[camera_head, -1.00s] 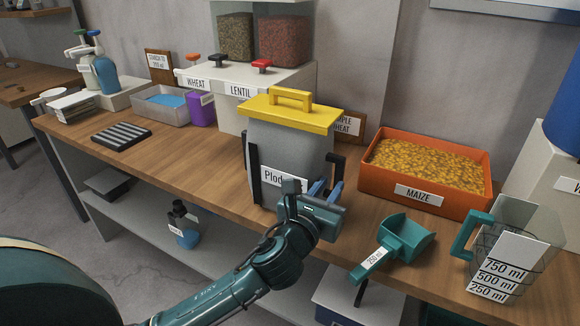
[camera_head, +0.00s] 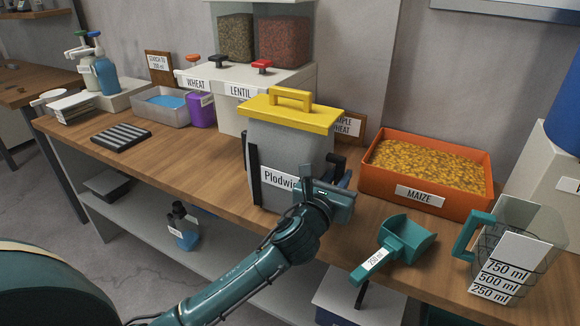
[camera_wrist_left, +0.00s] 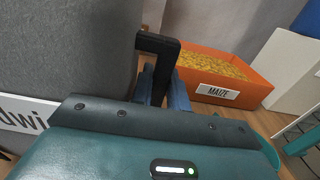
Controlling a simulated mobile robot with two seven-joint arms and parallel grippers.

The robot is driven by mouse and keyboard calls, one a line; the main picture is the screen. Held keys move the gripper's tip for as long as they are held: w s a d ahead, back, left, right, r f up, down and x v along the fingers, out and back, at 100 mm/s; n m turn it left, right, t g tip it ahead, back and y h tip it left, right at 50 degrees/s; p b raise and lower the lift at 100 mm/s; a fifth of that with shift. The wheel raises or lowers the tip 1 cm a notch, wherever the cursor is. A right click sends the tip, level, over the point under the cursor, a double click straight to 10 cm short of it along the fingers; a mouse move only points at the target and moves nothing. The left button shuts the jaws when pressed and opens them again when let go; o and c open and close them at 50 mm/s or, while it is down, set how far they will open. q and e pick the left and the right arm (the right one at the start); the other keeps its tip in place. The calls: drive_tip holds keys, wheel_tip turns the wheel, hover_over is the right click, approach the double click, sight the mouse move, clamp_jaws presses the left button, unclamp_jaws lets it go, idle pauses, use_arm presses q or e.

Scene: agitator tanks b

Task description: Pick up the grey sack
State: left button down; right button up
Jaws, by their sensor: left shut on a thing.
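A grey container (camera_head: 285,150) with a yellow lid (camera_head: 290,112) and a white label starting "Plodwi" stands on the wooden bench; nothing else in view looks like a grey sack. It also shows in the left wrist view (camera_wrist_left: 70,45), filling the left side. A black handle (camera_wrist_left: 158,45) stands at its right side. My left gripper (camera_head: 334,180) is at that side, its blue fingers (camera_wrist_left: 162,90) shut on the black handle. The gripper body hides the container's lower right part. My right gripper is not in view.
An orange maize tray (camera_head: 375,188) stands close to the right, with a teal scoop (camera_head: 405,240) and a measuring jug (camera_head: 510,250) in front. A white grain dispenser (camera_head: 225,103) stands behind.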

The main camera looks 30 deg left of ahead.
use_arm(q)
drive_tip(key=shift+r, duration=0.15)
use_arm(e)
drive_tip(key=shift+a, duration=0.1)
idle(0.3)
use_arm(q)
drive_tip(key=shift+r, duration=0.65)
wheel_tip(320, 180, up, 9)
drive_tip(key=p, duration=0.3)
wheel_tip(320, 180, up, 17)
drive_tip(key=p, duration=0.4)
drive_tip(key=shift+r, duration=0.2)
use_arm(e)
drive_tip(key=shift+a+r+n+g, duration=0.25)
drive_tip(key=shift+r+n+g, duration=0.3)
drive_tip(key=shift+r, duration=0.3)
use_arm(q)
drive_tip(key=shift+r, duration=0.1)
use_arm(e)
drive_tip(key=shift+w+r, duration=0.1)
